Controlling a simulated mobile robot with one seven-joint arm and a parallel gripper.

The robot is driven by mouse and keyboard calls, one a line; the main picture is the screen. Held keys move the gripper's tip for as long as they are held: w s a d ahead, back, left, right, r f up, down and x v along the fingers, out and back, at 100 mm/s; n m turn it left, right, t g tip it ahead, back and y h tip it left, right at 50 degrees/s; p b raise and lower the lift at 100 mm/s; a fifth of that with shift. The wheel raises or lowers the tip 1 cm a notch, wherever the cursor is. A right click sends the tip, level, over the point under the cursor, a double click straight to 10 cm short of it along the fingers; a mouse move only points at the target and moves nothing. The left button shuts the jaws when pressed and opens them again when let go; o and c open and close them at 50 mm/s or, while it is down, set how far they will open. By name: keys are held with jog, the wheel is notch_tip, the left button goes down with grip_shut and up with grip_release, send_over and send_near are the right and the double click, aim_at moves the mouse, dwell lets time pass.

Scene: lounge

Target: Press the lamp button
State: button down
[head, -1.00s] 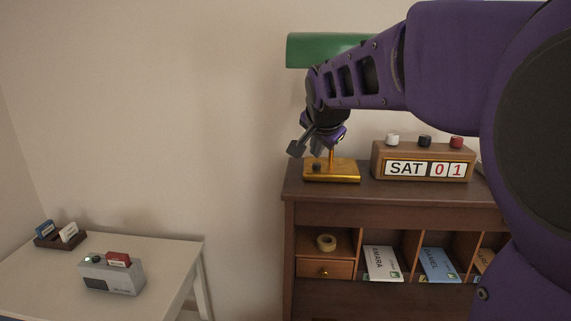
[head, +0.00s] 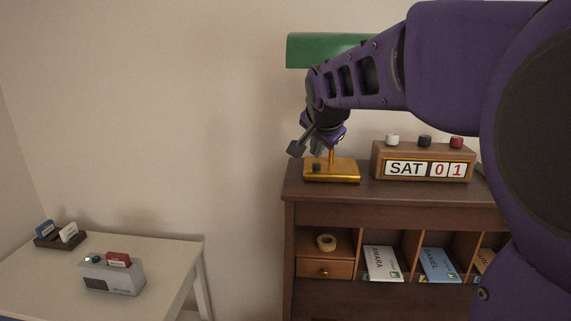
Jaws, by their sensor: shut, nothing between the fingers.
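The lamp stands on top of the brown desk. Its green shade (head: 325,50) shows above my arm, and its gold base (head: 345,172) shows below my gripper. A small dark button (head: 317,167) sits on the left part of the base. My gripper (head: 318,150) is shut and empty, pointing down just above the base and close to the button. I cannot tell from this view whether the fingertips touch the button. My arm hides part of the shade and stem.
A wooden calendar (head: 423,162) with several knobs on top stands right of the lamp. The desk (head: 300,195) has cubbies holding a tape roll (head: 326,242) and cards. A white table (head: 170,255) at left holds a grey device (head: 112,277) and a small dark holder (head: 60,240).

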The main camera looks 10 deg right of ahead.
jog(key=shift+f, duration=0.15)
jog(key=shift+f, duration=0.3)
jog(key=shift+f, duration=0.4)
dwell(0.7)
jog(key=shift+r, duration=0.1)
jog(key=shift+r+p, duration=0.5)
jog(key=shift+r, duration=0.25)
jog(key=shift+r+p, duration=1.65)
jog(key=shift+r, duration=0.8)
